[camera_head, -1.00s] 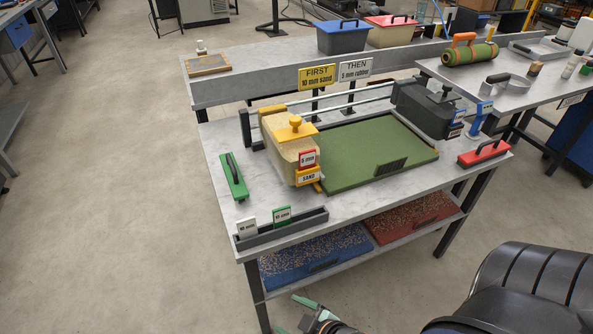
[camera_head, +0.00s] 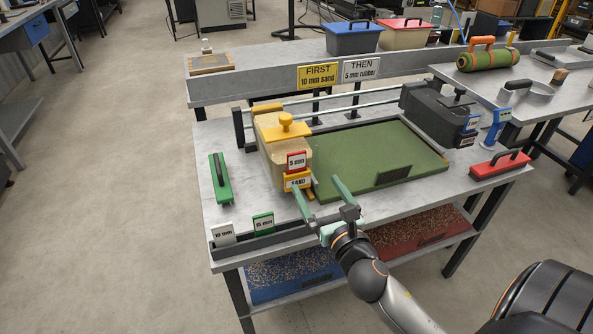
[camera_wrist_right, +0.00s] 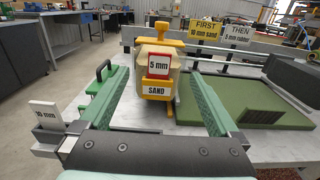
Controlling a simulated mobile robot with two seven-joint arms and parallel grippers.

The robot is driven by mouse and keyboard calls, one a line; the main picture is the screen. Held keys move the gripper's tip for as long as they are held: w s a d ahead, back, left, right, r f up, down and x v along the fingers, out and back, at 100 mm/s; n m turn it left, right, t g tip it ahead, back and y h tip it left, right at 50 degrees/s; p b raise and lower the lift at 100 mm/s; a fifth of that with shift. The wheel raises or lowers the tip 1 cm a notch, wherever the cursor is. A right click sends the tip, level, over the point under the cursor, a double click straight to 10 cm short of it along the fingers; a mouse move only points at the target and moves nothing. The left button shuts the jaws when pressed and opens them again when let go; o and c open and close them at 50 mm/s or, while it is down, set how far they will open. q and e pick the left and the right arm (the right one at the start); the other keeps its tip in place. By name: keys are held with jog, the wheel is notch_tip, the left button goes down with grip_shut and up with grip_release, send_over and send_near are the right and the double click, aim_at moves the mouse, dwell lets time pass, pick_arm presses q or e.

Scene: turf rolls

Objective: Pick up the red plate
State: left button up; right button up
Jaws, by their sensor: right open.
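The red plate (camera_head: 297,161), marked 5 mm, sits upright on the front of the yellow-topped sand hopper (camera_head: 284,140), above its SAND label. In the right wrist view the red plate (camera_wrist_right: 159,64) stands ahead, framed between my fingers. My right gripper (camera_head: 317,185) is open and empty, its green fingers pointing towards the hopper's front. In the wrist view the right gripper (camera_wrist_right: 158,76) has one finger on each side of the plate, apart from it. My left gripper is not in view.
A dark rack (camera_head: 262,242) at the table's front edge holds a white 10 mm plate (camera_head: 223,234) and a green 15 mm plate (camera_head: 263,223). Green turf (camera_head: 380,160) lies right of the hopper. Two signs (camera_head: 318,75) stand behind.

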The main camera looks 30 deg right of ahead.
send_near(297, 154)
jog(key=w, duration=0.2)
jog(key=shift+d+x, duration=0.15)
jog(key=shift+x, duration=1.3)
jog(key=shift+d+x, duration=0.1)
jog(key=shift+x, duration=1.35)
jog(key=shift+s, duration=0.1)
jog(key=c, duration=1.4)
jog(key=shift+c, duration=0.2)
